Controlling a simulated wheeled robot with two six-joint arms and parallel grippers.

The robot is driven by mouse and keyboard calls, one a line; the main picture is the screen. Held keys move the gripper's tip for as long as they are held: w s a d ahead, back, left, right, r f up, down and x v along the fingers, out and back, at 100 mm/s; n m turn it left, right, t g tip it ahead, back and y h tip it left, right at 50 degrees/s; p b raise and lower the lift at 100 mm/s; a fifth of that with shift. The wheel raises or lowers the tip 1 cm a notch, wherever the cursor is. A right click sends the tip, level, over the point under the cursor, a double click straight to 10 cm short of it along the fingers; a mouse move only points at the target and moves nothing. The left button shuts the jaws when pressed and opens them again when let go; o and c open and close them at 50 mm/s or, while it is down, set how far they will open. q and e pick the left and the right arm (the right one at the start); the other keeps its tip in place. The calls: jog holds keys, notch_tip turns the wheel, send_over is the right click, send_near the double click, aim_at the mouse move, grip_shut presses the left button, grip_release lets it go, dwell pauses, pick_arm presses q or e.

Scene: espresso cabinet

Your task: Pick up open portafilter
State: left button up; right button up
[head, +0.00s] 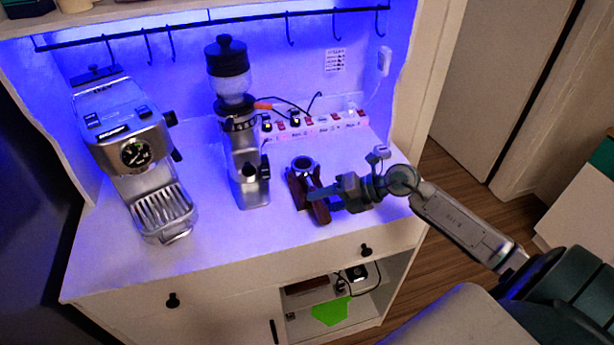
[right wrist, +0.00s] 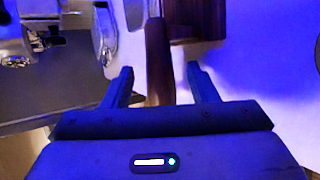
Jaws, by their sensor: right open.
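The open portafilter (head: 304,164) rests in a brown wooden stand (head: 296,188) on the white counter, with its round metal basket at the top. Its dark wooden handle (head: 321,212) points toward the counter's front edge. My right gripper (head: 316,195) reaches in from the right at the handle and hides part of it. In the right wrist view, the gripper's two fingers stand apart, with the brown handle (right wrist: 158,60) between and beyond them. I see no finger closed on it. My left gripper is not in view.
A coffee grinder (head: 246,165) stands left of the portafilter, and an espresso machine (head: 135,150) farther left. A white power strip (head: 318,127) with cables lies along the back wall. A hook rail (head: 220,22) runs above. The counter's front strip is clear.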

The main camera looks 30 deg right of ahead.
grip_shut()
jog(key=shift+r, duration=0.1)
dwell(0.3)
